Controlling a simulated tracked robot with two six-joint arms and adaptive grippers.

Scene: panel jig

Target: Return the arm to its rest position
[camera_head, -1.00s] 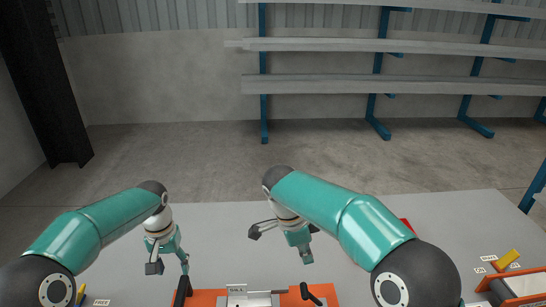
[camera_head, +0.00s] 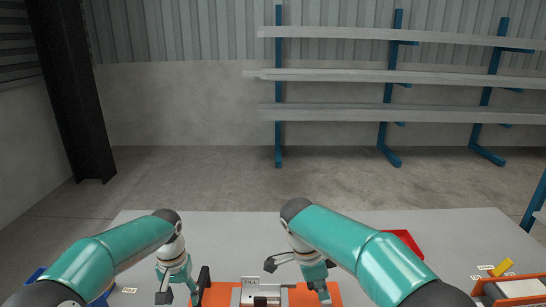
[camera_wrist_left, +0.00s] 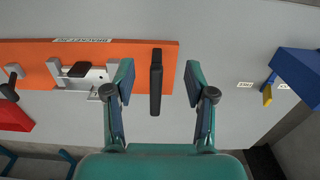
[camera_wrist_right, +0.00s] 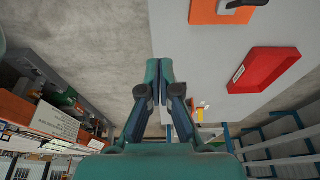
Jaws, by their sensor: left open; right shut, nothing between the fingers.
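My left gripper (camera_head: 176,292) is at the left end of the orange jig board (camera_head: 222,292), low in the head view. In the left wrist view the left gripper (camera_wrist_left: 159,80) has its fingers spread and holds nothing. A black upright handle (camera_wrist_left: 156,82) on the board shows between and beyond them; I cannot tell its distance. My right gripper (camera_head: 297,275) is over the right part of the board in the head view. In the right wrist view the right gripper (camera_wrist_right: 159,78) has its fingertips together, with nothing between them.
A red tray (camera_head: 405,238) lies on the grey table (camera_head: 240,222), behind my right arm. A blue bin (camera_wrist_left: 298,75) is at the table's left side. An orange-edged container (camera_head: 520,288) with a yellow piece stands at right. Shelving (camera_head: 390,75) stands beyond the table.

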